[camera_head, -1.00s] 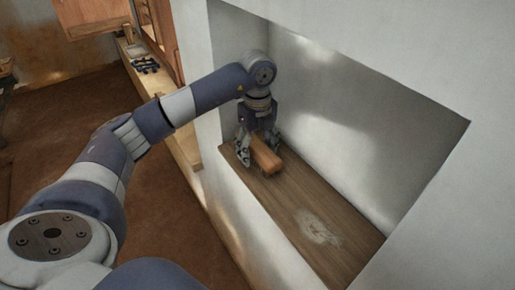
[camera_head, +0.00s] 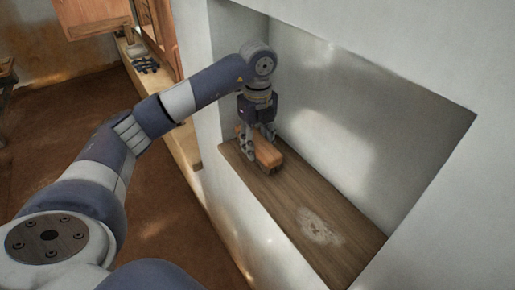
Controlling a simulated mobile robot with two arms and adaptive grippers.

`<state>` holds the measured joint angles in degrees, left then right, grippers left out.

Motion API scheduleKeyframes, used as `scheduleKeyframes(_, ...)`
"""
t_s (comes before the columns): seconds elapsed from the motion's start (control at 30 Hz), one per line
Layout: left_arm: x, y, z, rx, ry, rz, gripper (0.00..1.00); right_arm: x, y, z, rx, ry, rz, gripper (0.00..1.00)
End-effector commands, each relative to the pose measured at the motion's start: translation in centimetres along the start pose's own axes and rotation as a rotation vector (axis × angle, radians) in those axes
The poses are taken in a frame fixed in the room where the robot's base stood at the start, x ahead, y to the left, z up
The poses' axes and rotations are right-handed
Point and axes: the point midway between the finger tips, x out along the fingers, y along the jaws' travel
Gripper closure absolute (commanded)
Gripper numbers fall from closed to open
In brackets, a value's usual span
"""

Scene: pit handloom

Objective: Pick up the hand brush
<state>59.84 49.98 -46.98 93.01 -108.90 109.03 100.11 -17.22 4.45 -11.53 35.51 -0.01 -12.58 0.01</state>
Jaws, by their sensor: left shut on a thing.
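The hand brush (camera_head: 267,154) has a brown wooden back and is in the wall niche, at the far left end of its wooden shelf. My left gripper (camera_head: 261,148) points down over it, with its fingers shut on the brush's sides. The brush is at or just above the shelf; I cannot tell whether it touches. The bristles are mostly hidden below the back. My right gripper is not in view.
The niche's wooden shelf (camera_head: 345,250) is clear toward the front right, apart from a pale dusty patch (camera_head: 318,226). White niche walls (camera_head: 340,110) stand close behind. A wooden ledge (camera_head: 183,150) with small dark items (camera_head: 146,66) runs outside at left.

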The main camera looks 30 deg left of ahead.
Motion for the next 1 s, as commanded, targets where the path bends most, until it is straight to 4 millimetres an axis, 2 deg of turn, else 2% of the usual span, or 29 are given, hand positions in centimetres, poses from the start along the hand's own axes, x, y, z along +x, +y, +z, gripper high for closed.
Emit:
scheduleKeyframes(0.13, -1.9, 0.1, -0.1, 0.001, -0.002, -0.006, 0.89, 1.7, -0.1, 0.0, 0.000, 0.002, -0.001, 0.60)
scheduleKeyframes(0.5, -2.5, 7.9, -3.8, 0.000, -0.005, -0.003, 0.89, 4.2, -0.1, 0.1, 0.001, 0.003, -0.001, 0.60)
scheduleKeyframes(0.7, -3.0, 11.4, -5.7, 0.000, -0.003, -0.003, 0.89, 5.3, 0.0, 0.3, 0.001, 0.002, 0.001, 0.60)
scheduleKeyframes(1.0, -3.4, 14.1, -7.1, 0.000, 0.000, -0.002, 0.89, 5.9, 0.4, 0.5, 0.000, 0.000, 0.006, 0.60)
